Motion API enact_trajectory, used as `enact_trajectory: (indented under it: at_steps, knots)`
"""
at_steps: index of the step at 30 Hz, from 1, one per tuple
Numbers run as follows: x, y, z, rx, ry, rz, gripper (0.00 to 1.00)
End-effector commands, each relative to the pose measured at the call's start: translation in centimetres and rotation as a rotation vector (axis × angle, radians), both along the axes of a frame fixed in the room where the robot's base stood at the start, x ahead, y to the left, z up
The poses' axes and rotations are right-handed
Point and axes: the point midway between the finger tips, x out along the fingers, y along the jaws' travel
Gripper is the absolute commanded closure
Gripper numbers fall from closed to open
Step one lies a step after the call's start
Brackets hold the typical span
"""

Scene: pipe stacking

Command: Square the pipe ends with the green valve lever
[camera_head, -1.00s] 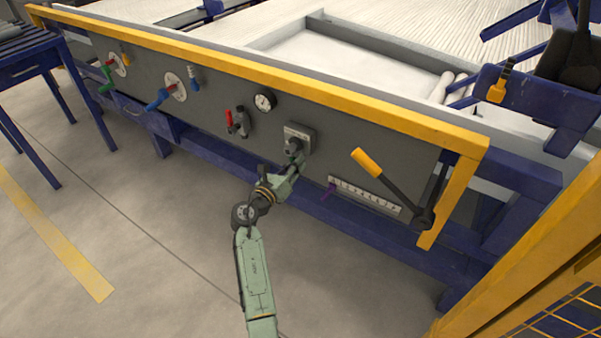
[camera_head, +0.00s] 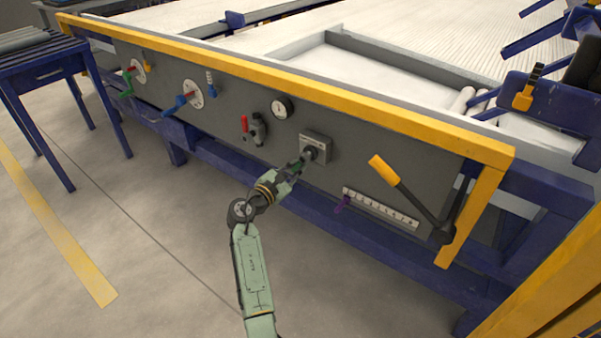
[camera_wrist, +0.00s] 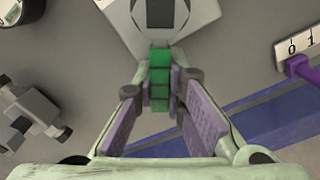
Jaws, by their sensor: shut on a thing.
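The green valve lever (camera_wrist: 160,77) shows in the wrist view as a short green bar running out from the dark knob of a grey box. My gripper (camera_wrist: 160,98) is shut on it, with the purple pads on either side of the bar. In the head view my gripper (camera_head: 302,164) is at the lower left of the grey valve box (camera_head: 318,139) on the panel. The lever is mostly hidden by the fingers there. The pipes (camera_head: 456,103) lie at the right on the bed behind the panel; their ends are hard to make out.
On the panel are a red-handled valve (camera_head: 246,124), a gauge (camera_head: 282,107), blue (camera_head: 181,103) and green (camera_head: 126,83) cranks, and a numbered scale (camera_head: 380,207) with a purple pointer. A yellow-handled lever (camera_head: 384,170) stands right of my gripper. The floor before the panel is clear.

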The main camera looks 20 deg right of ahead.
Motion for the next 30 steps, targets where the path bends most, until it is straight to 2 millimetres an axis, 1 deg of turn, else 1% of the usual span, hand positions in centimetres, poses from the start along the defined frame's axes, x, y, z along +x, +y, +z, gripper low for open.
enact_trajectory:
  at_steps: [6, 12, 27, 28, 30]
  knots:
    - [0.38, 0.36, 0.20, 0.066, -0.085, 0.000, 1.00]
    - [0.54, 0.50, 0.38, 0.098, -0.125, 0.001, 1.00]
    - [0.64, 0.57, 0.56, 0.110, -0.139, 0.002, 1.00]
    - [0.63, 0.57, 0.57, 0.110, -0.139, 0.002, 0.87]
    - [0.64, 0.57, 0.57, 0.109, -0.139, 0.003, 0.82]
